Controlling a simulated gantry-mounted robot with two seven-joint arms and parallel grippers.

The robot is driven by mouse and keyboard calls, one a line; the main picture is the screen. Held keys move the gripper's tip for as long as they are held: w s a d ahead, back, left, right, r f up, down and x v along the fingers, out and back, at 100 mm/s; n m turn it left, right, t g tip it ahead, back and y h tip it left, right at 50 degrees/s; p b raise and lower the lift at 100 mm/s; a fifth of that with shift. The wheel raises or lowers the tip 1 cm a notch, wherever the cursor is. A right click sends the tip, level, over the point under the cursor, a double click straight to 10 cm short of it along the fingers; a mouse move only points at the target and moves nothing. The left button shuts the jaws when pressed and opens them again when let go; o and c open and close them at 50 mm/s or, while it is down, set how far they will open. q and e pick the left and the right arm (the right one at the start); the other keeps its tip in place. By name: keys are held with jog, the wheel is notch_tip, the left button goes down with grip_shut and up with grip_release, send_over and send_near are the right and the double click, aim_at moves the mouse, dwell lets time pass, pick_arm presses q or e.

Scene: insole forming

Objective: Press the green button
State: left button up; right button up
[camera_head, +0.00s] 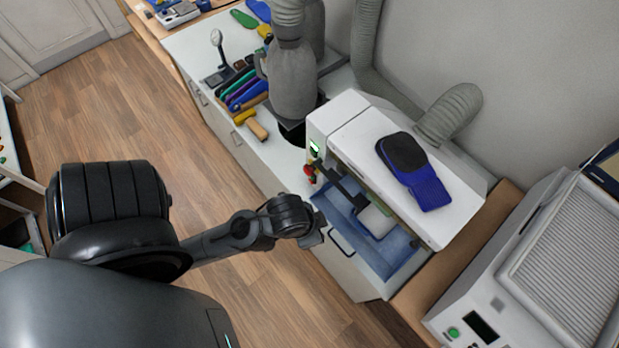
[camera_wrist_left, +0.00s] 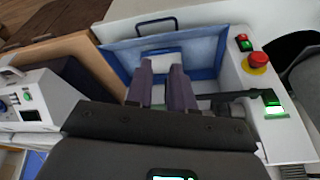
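My left gripper (camera_head: 312,232) is in front of the white press machine (camera_head: 345,120), by the front edge of its blue tray (camera_head: 342,212). In the left wrist view its two fingers (camera_wrist_left: 161,85) stand apart with an empty gap, over the tray area. A small green button (camera_wrist_left: 246,46) sits beside a red one on the machine's side panel, right of the fingers and not touched. Another green button (camera_head: 453,332) is on the white machine at the lower right; it also shows in the left wrist view (camera_wrist_left: 28,97). My right gripper is not in view.
A red emergency knob (camera_wrist_left: 257,62) and a lit green display (camera_wrist_left: 274,108) are near the small button. A blue and black item (camera_head: 415,172) lies on the machine top. Grey hoses (camera_head: 450,112) and tools (camera_head: 243,88) are behind and left.

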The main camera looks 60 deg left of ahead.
pick_arm(q)
grip_shut()
jog(key=shift+s, duration=0.1)
jog(key=shift+d, duration=0.15)
dwell(0.3)
dwell(0.7)
